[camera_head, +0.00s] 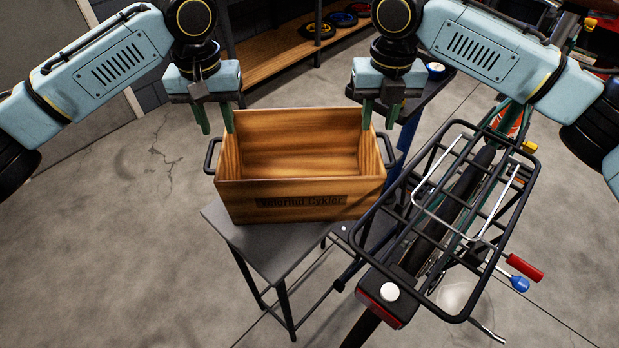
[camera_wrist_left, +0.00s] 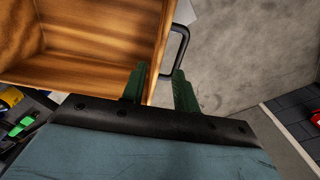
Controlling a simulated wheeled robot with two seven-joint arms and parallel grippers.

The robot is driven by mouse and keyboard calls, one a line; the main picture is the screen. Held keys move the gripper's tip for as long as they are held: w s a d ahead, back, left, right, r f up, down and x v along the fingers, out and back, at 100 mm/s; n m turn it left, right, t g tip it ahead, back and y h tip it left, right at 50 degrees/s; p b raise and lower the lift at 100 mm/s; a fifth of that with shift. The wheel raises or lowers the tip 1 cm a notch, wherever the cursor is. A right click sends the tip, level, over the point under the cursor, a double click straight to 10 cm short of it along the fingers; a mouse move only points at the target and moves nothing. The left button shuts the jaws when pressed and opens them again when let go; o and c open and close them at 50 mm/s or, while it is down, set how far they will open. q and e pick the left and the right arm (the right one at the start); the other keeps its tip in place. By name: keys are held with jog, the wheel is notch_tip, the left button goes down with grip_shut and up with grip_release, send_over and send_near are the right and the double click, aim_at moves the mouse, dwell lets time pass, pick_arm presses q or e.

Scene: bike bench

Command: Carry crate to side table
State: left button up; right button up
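The wooden crate (camera_head: 290,200), with lettering on its front and black side handles, is empty and appears to rest on the small grey side table (camera_head: 262,246). My left gripper (camera_head: 215,130) is at the crate's far left corner, fingers apart. In the left wrist view, my left gripper (camera_wrist_left: 160,88) has one finger over the crate wall (camera_wrist_left: 150,50) and the other outside, near the black handle (camera_wrist_left: 180,50). My right gripper (camera_head: 380,118) is at the far right corner, fingers apart. Whether either gripper touches the crate is unclear.
A bicycle with a black rear rack (camera_head: 450,225) stands close to the crate's right. A red-handled tool (camera_head: 525,267) is beside it. A wooden shelf (camera_head: 285,53) stands behind. A dark surface on a blue support (camera_head: 412,128) lies behind the crate. The floor at left is clear.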

jog(key=shift+r, duration=1.65)
